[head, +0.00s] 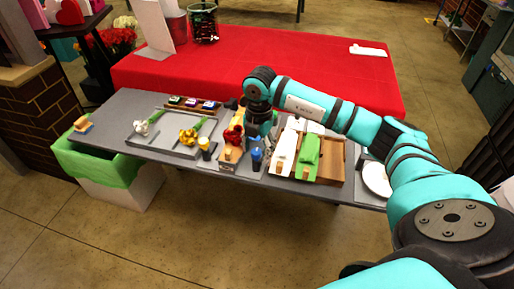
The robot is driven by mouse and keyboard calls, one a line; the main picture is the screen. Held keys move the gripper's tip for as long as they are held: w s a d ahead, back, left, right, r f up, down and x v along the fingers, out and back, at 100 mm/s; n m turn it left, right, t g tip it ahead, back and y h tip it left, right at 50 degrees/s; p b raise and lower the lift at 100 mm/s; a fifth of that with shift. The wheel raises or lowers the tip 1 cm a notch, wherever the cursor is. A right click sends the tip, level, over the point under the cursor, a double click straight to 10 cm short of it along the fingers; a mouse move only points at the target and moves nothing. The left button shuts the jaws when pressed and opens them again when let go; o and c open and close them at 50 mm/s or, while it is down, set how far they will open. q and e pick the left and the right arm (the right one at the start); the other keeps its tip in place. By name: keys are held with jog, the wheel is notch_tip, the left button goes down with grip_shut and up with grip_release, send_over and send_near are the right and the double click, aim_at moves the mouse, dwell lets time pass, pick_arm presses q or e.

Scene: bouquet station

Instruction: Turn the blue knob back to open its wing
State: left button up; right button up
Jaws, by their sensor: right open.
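The blue knob (257,158) stands upright near the front edge of the grey table, right of a small wooden block. My right gripper (264,143) points down just above and behind the knob; it is open. It looks close to the knob, but I cannot tell whether it touches. The arm and gripper hide part of the area behind the knob. I cannot make out which part is the wing. My left gripper is not in view.
A yellow knob (204,146) stands to the left, near a grey tray (160,149) with white and yellow flowers. Red flowers (233,134) are close left of my gripper. A wooden tray (331,165) with white and green pieces lies right. A green-lined bin (88,163) stands at left.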

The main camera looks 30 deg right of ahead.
aim_at(259, 151)
jog(key=shift+r, duration=0.1)
notch_tip(259, 151, up, 12)
jog(key=shift+s, duration=0.2)
jog(key=shift+d, duration=0.1)
dwell(0.5)
